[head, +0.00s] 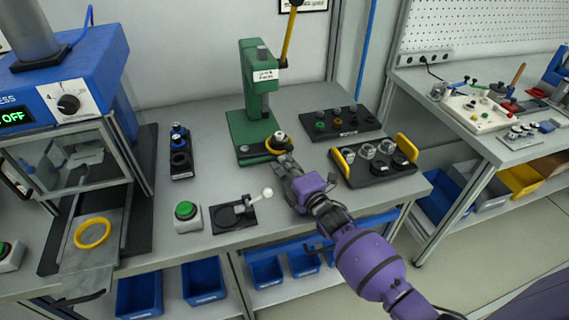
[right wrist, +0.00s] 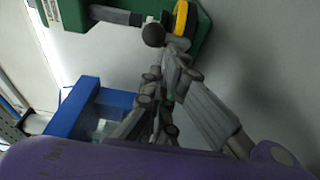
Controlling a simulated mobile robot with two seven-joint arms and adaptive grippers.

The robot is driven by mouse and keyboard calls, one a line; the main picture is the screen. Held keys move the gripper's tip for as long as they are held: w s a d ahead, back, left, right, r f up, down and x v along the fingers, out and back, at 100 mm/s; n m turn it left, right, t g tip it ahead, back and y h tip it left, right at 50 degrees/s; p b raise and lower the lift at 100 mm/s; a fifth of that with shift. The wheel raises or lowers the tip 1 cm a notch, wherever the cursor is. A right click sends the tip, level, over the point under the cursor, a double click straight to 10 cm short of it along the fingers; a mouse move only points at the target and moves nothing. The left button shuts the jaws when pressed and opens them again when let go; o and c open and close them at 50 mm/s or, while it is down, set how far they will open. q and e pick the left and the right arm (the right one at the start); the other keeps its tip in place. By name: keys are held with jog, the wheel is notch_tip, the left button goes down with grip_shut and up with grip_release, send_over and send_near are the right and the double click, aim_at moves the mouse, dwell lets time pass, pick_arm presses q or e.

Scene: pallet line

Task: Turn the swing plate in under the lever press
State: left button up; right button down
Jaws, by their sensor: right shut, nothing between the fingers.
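The green lever press (head: 255,85) stands at the back of the grey bench, its yellow lever (head: 291,35) raised. The swing plate (head: 272,149) is low at the right side of the press base, with a small round part with a yellow ring (head: 279,139) on it. In the right wrist view, the yellow ring (right wrist: 181,17) and a black ball knob (right wrist: 153,34) show close by the fingertips. My right gripper (head: 281,160) is shut and empty, just in front of the plate; whether it touches the knob I cannot tell. My left gripper is out of view.
A black tray with coloured parts (head: 343,123) and a yellow-handled tray (head: 375,165) stand to the right. A blue press machine (head: 70,85) is at left.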

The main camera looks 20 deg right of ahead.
aim_at(291, 151)
jog(key=shift+w+d, duration=0.1)
jog(key=shift+d, duration=0.1)
jog(key=w+d, duration=0.1)
jog(key=w+d+b, duration=0.1)
jog(key=w, duration=0.1)
jog(key=w+d+b, duration=0.1)
jog(key=shift+w+d+f, duration=0.1)
jog(key=shift+w+f, duration=0.05)
jog(key=shift+f, duration=0.1)
jog(key=shift+w+r, duration=0.1)
jog(key=shift+r, duration=0.2)
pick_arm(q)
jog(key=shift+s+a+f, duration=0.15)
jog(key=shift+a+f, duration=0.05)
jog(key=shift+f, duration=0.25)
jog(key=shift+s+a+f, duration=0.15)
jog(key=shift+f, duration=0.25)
pick_arm(e)
jog(key=shift+f, duration=0.1)
